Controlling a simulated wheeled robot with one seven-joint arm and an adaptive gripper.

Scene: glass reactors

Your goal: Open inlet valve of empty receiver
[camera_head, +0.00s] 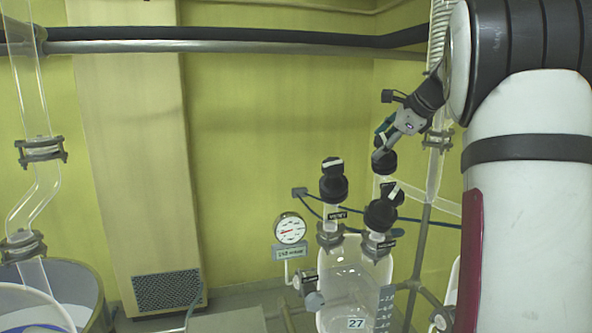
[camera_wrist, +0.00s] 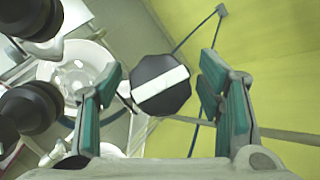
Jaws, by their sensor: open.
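A clear glass vessel (camera_head: 350,277) labelled 27 stands at lower centre right in the head view; it looks empty. Two black valve knobs with white stripes top it: a left knob (camera_head: 333,181) and a right knob (camera_head: 381,214). Small labels beneath are too small to read surely. A third black knob (camera_head: 384,160) sits higher, on a glass tube behind. My gripper (camera_head: 382,138) is open just above this third knob. In the wrist view, a black knob (camera_wrist: 160,85) with a slightly tilted white stripe lies between the green-padded fingers (camera_wrist: 160,68), apart from both.
A pressure gauge (camera_head: 290,229) stands left of the vessel. Two other black knobs, an upper one (camera_wrist: 37,16) and a lower one (camera_wrist: 28,108), are close left of my fingers. Glass piping (camera_head: 437,160) and a metal frame (camera_head: 418,260) stand at right. The yellow wall is behind.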

